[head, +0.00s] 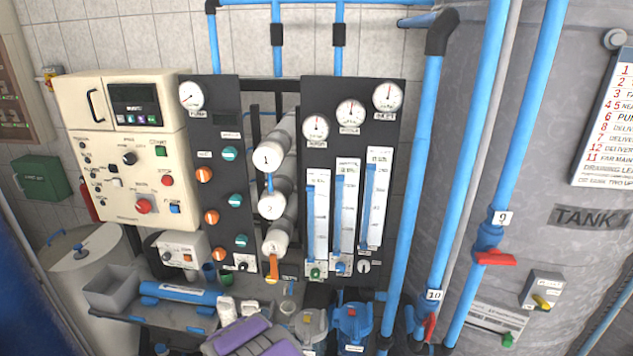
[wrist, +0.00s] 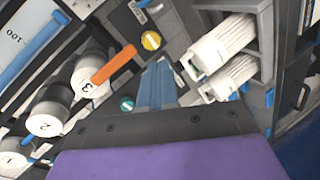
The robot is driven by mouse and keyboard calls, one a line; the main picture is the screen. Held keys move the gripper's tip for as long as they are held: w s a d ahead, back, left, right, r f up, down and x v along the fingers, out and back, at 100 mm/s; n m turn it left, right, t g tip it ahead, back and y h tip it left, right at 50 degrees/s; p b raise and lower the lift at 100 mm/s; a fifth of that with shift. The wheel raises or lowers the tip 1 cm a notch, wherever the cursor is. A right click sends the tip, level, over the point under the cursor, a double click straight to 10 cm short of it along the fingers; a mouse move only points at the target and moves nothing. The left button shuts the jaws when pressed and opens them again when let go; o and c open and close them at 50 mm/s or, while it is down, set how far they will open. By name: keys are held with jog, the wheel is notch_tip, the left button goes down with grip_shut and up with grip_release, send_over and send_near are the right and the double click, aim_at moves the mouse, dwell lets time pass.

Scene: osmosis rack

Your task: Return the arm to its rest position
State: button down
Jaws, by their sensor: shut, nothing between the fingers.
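My gripper (head: 243,334), purple and grey, is at the bottom centre of the head view, low in front of the rack. It is shut, and I see nothing held in it. In the wrist view its purple body and dark front edge (wrist: 165,150) fill the lower part.
The rack has a cream control box (head: 130,185), numbered white tubes (head: 272,205) and an orange-handled valve (head: 272,268), also in the wrist view (wrist: 110,62). A grey bin (head: 112,290) and blue pump (head: 353,322) flank my gripper. Blue pipes (head: 415,190) and a tank (head: 590,130) stand right.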

jog(key=s+d+r+m+g+y, duration=0.2)
jog(key=d+r+m+g, duration=0.15)
jog(key=r, duration=0.55)
jog(key=s+d+r+m+g+y, duration=0.1)
jog(key=s+d+r+m+g, duration=0.3)
jog(key=s+d+r, duration=0.65)
jog(key=s+d+r+m+g+h, duration=0.1)
jog(key=s+d, duration=0.4)
jog(key=s, duration=0.7)
jog(key=s+d+r+m+g+b, duration=0.1)
jog(key=s+d+g, duration=0.3)
jog(key=s, duration=0.8)
jog(key=s+d+r+m+g+h, duration=0.1)
jog(key=s+d+r+m+g, duration=0.2)
jog(key=s+d, duration=0.4)
jog(key=s, duration=0.5)
jog(key=shift+s+d+r+h+b, duration=0.2)
jog(key=shift+s+d+h+b, duration=0.05)
jog(key=shift+s+h+b, duration=0.1)
